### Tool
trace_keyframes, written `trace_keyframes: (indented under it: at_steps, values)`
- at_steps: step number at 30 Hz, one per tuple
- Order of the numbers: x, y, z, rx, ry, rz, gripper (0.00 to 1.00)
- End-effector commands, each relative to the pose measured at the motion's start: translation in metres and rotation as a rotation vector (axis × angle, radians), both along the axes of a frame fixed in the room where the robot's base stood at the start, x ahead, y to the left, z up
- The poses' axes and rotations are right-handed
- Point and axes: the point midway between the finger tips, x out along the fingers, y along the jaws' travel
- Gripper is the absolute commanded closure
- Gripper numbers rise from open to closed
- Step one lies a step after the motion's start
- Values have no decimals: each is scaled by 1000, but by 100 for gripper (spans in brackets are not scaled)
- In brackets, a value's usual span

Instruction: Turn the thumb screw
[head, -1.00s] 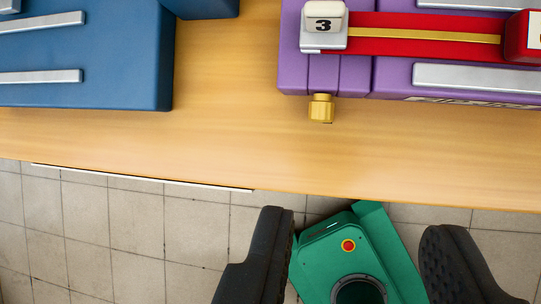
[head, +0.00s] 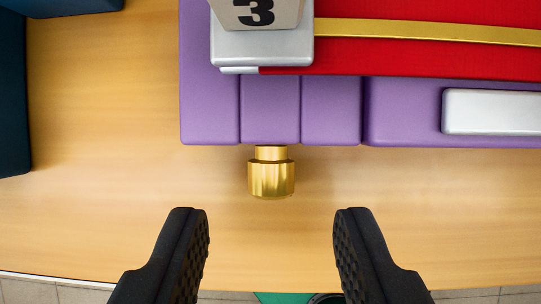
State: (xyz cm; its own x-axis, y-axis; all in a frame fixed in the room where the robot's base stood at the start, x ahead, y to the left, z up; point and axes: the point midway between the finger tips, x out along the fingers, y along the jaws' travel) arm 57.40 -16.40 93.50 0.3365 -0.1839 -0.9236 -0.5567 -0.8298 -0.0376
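The thumb screw (head: 271,178) is a brass-gold knob with a narrower collar. It sticks out from the front face of a purple block (head: 272,112), toward the bottom of the picture. My gripper (head: 271,215) shows two black fingers with textured inner pads. They are wide apart with nothing between them. The fingertips are a little below the knob in the picture, one to its left and one to its right, and do not touch it. The knob is in full view.
A silver piece (head: 262,46) with a "3" block (head: 257,13) sits on the purple block, beside a red band (head: 430,55) with a gold stripe. A silver bar (head: 490,111) is at right. A dark blue object (head: 12,100) is at left. Wooden tabletop (head: 90,180) lies bare between them.

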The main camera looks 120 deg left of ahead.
Motion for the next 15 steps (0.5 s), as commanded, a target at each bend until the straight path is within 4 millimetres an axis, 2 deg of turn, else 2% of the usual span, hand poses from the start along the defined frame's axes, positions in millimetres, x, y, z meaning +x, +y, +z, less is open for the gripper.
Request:
trace_keyframes:
  at_steps: [6,15]
  values:
    - [7,-5,-20,1,0,-2,60]
    - [11,-6,-28,1,-2,-2,60]
